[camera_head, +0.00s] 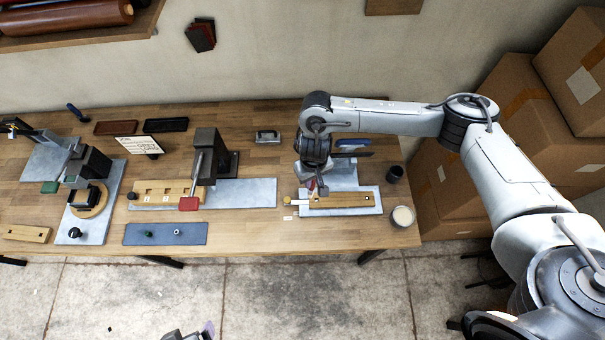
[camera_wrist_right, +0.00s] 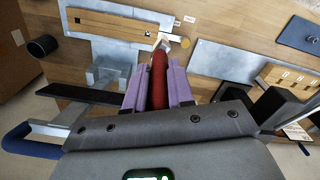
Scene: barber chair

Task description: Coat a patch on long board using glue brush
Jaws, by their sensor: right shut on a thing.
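My right gripper (camera_head: 319,188) is over the right-hand work station. In the right wrist view its purple fingers (camera_wrist_right: 158,90) are shut on the red handle of the glue brush (camera_wrist_right: 158,78). The brush's pale tip points at the end of a long wooden board (camera_head: 345,201), which also shows in the wrist view (camera_wrist_right: 115,26). I cannot tell whether the tip touches the board. The board lies on a grey metal plate (camera_head: 366,207). A round pot with pale contents (camera_head: 402,216) stands right of the plate. My left gripper (camera_head: 190,333) barely shows at the bottom edge; its jaws are unclear.
A black cup (camera_head: 394,174) stands behind the pot. A light knob (camera_head: 287,200) is at the board's left end. Cardboard boxes (camera_head: 505,130) are stacked at the right.

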